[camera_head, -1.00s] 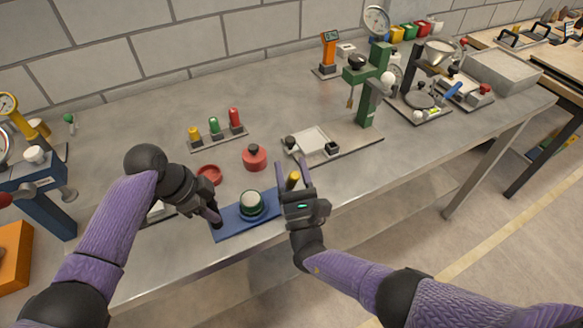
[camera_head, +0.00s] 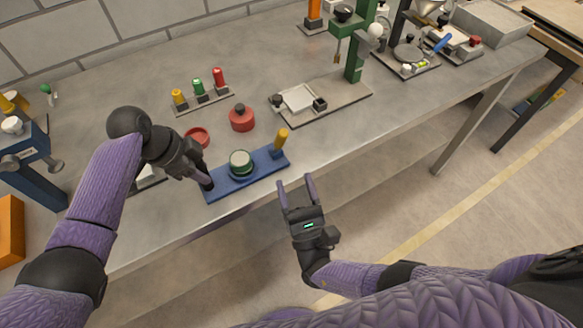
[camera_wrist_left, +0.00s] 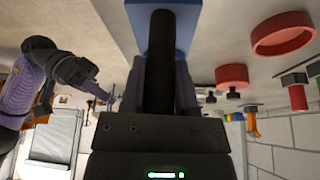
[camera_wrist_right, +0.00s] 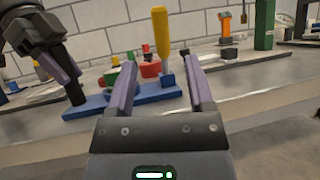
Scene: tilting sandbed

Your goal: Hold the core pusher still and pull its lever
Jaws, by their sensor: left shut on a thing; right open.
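The core pusher is a blue base plate (camera_head: 222,188) at the table's front edge, with a green and white round piece (camera_head: 240,163) in its middle. Its yellow lever (camera_head: 281,140) stands nearly upright at the right end; it also shows in the right wrist view (camera_wrist_right: 160,40). My left gripper (camera_head: 207,181) is shut on a black upright post (camera_wrist_left: 160,65) at the plate's left end. My right gripper (camera_head: 297,183) is open and empty, in front of the table edge and apart from the lever. In the right wrist view the lever shows between and beyond the fingers (camera_wrist_right: 163,90).
Behind the pusher are a red lidded pot (camera_head: 242,119), a red ring (camera_head: 197,137) and a rack of coloured pegs (camera_head: 203,97). A plate with a white tray (camera_head: 299,98) and a green stand (camera_head: 355,60) are further right.

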